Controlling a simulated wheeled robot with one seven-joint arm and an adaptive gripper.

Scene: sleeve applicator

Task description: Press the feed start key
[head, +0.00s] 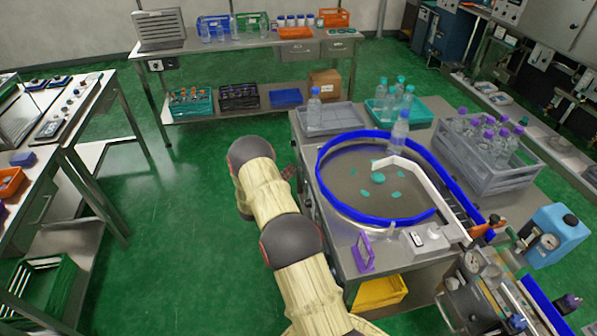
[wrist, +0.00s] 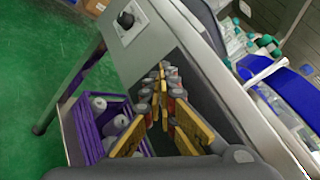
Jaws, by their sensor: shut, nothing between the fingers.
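My gripper (wrist: 162,70) is shut and empty in the wrist view, its yellow-linked fingers meeting at the tips. In the head view, only a small dark part of my gripper (head: 290,173) shows past my arm, close beside the left side of the turntable machine (head: 340,262). In the wrist view, a black round knob (wrist: 126,20) on a white plate sits on a grey face beyond the fingertips. In the head view, a small white box (head: 428,240) with a dark spot stands at the turntable's near right corner. I cannot tell which control is the feed start key.
A blue-rimmed turntable (head: 335,193) carries a bottle and green caps. A grey crate (head: 480,178) of purple-capped bottles stands at right. A purple crate (wrist: 82,135) with white items is at left in the wrist view. Open green floor (head: 185,190) lies left of my arm.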

